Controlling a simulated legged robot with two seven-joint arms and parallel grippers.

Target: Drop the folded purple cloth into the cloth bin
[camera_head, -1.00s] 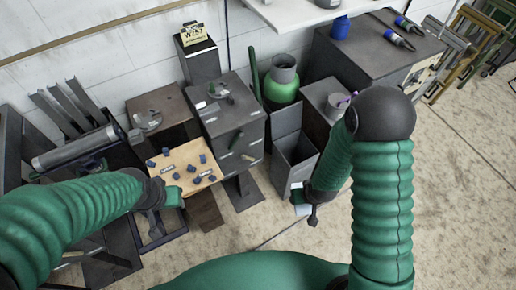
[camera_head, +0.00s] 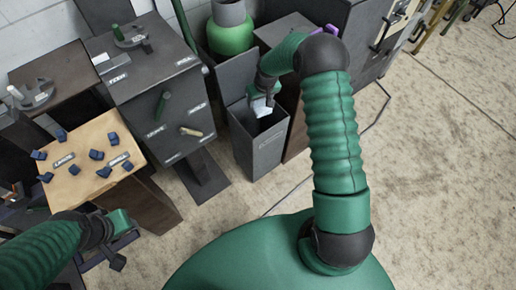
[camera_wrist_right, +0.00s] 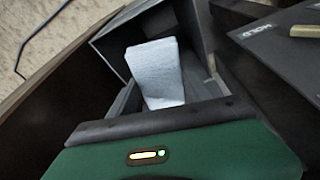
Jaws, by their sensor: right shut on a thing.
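A folded cloth (camera_head: 262,107) hangs from my right gripper (camera_head: 263,92); it looks pale white-blue, not purple. In the right wrist view the cloth (camera_wrist_right: 157,72) sticks out past the dark gripper edge (camera_wrist_right: 160,122), over the bin opening. The cloth bin is a tall grey open box (camera_head: 262,155); its walls (camera_wrist_right: 196,36) also show in the wrist view. The right gripper is shut on the cloth at the bin's mouth; how deep the cloth reaches is unclear. My left gripper (camera_head: 118,225) is at lower left, away from the bin; its jaws are not clear.
A dark labelled cabinet (camera_head: 150,75) stands left of the bin, with a wooden board (camera_head: 92,160) of blue pieces beyond it. A green bottle (camera_head: 230,35) stands behind the bin. Floor (camera_head: 440,160) at right is clear.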

